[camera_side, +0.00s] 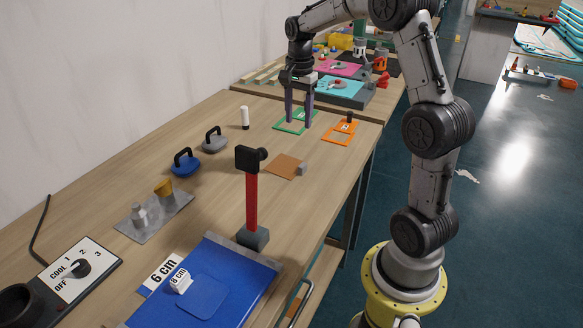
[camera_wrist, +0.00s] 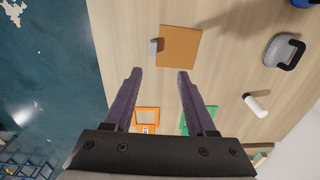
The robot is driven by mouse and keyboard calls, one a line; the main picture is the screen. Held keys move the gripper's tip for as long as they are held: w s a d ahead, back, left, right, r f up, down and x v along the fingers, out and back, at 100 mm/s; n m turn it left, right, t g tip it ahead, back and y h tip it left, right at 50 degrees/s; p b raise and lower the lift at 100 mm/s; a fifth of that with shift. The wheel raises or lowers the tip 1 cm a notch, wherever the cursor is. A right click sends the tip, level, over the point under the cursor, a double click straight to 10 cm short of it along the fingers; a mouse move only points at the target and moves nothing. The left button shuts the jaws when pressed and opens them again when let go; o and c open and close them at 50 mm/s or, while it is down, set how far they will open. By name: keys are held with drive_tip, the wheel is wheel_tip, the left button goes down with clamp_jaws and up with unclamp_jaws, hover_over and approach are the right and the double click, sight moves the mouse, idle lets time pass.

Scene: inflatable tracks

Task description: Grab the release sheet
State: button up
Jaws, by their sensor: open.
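A flat brown square sheet (camera_side: 284,166), which I take to be the release sheet, lies on the wooden bench. A small grey block (camera_side: 303,169) sits at its right edge; I cannot tell whether the block is fixed to it. The wrist view shows the sheet (camera_wrist: 180,46) beyond my fingertips, with the grey block (camera_wrist: 154,46) at its left edge. My gripper (camera_side: 299,122) is open and empty, pointing down near the green frame, farther along the bench than the sheet. Its two purple fingers (camera_wrist: 160,73) are spread apart in the wrist view.
The green frame (camera_side: 280,127) and an orange frame (camera_side: 338,137) lie near my gripper. A white cylinder (camera_side: 245,118), grey (camera_side: 215,143) and blue (camera_side: 185,165) handled blocks stand to the left. A red-handled hammer (camera_side: 251,200) stands upright in front of the sheet.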

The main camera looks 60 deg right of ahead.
drive_tip(key=d+f, duration=0.1)
drive_tip(key=f, duration=0.1)
hover_over(302, 165)
drive_tip(key=f, duration=0.7)
drive_tip(key=shift+w+d+f, duration=0.1)
drive_tip(key=shift+w+d, duration=0.1)
drive_tip(key=shift+d, duration=0.05)
drive_tip(key=shift+s+a+f, duration=0.1)
drive_tip(key=shift+s+f, duration=0.05)
drive_tip(key=shift+f, duration=1.2)
drive_tip(key=shift+s+f, duration=0.1)
drive_tip(key=shift+f, duration=1.25)
clamp_jaws()
